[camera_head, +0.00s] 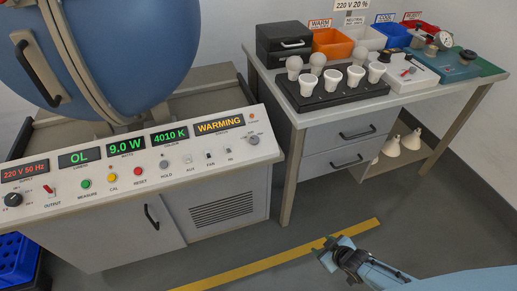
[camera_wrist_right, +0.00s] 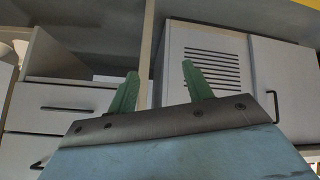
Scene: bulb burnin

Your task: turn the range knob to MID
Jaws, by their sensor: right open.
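The control panel (camera_head: 150,168) slopes across the front of the console at the left of the head view. A small round knob (camera_head: 253,139) sits near its right end, beside the WARNING display. A larger black knob (camera_head: 13,199) sits at its left end. Their small labels are too blurred to tell which is the range knob or where it points. My right gripper (camera_head: 332,250) is open and empty, low over the floor, right of the console and well below the panel. Its two green fingers stand apart in the right wrist view (camera_wrist_right: 160,88). My left gripper is out of view.
A workbench (camera_head: 292,138) with drawers stands right of the console, holding a black bulb tray (camera_head: 307,103), bins and instruments. A big blue sphere (camera_head: 110,45) rises behind the panel. The floor around the yellow stripe (camera_head: 270,262) is clear. The wrist view shows the console's vented cabinet (camera_wrist_right: 208,45).

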